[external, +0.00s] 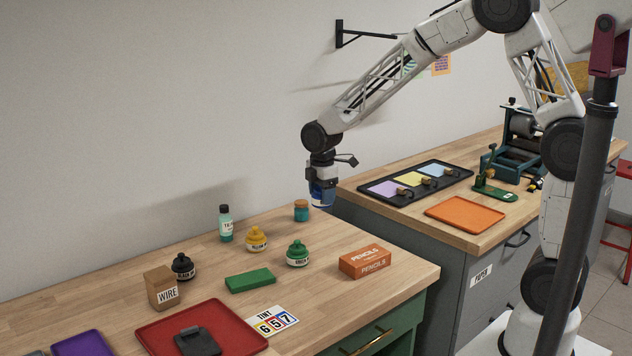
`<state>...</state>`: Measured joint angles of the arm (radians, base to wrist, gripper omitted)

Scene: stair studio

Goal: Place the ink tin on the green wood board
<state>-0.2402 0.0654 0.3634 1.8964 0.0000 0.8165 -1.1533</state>
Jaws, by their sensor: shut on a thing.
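My gripper (322,196) hangs from the raised arm, above and behind the near wooden bench top. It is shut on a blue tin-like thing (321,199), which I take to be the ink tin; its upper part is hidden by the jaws. A plain green rectangular board (250,280) lies flat on the near bench, below and to the left of my gripper, and its top is bare.
A WIRE box (162,288), PENCILS box (365,262), red tray (152,334) and teal jar (301,211) are nearby. A gap separates the benches.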

